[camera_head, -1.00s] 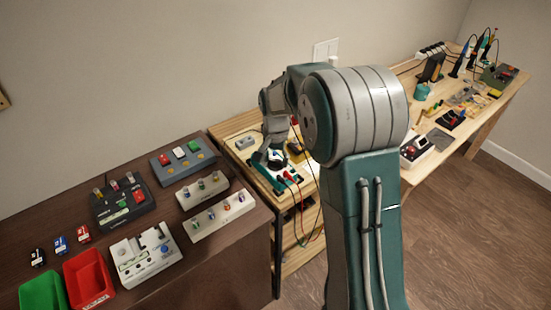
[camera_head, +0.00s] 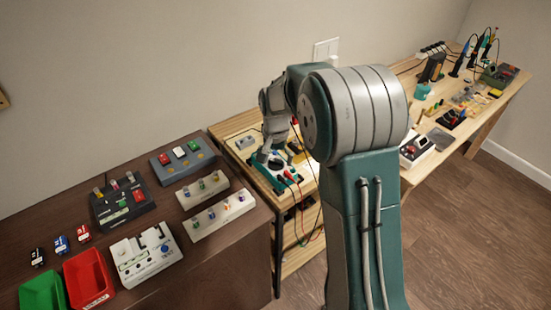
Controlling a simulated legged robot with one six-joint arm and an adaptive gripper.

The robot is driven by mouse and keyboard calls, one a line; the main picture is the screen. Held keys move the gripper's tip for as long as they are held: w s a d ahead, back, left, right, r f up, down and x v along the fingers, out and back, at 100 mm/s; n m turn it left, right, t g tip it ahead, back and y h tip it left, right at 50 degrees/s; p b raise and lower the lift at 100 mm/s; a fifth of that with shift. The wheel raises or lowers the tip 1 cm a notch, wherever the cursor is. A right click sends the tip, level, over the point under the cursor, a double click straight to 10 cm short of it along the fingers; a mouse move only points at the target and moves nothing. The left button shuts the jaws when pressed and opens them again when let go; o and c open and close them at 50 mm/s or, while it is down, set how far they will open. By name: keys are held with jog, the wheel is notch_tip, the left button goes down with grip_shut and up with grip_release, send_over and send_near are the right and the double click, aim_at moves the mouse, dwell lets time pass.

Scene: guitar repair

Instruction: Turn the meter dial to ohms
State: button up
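The meter (camera_head: 284,187) is a teal-green device lying on the light wooden bench, with red and black leads plugged in at its near end. Its dial is mostly hidden under my gripper; a pale round part shows there. My gripper (camera_head: 267,160) points down at the meter from above, at the end of my grey and teal arm. The fingers are small and dark in this view, and I cannot tell whether they are open or shut, or whether they touch the dial.
A dark brown table on the left holds pedal-like boxes (camera_head: 147,254), a red bin (camera_head: 88,279) and a green bin (camera_head: 42,292). A longer wooden bench with tools stands at the right. My arm hides part of the middle.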

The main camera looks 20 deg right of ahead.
aim_at(276, 161)
jog(key=shift+r, duration=0.1)
notch_tip(276, 161, up, 12)
dwell(0.5)
dwell(0.4)
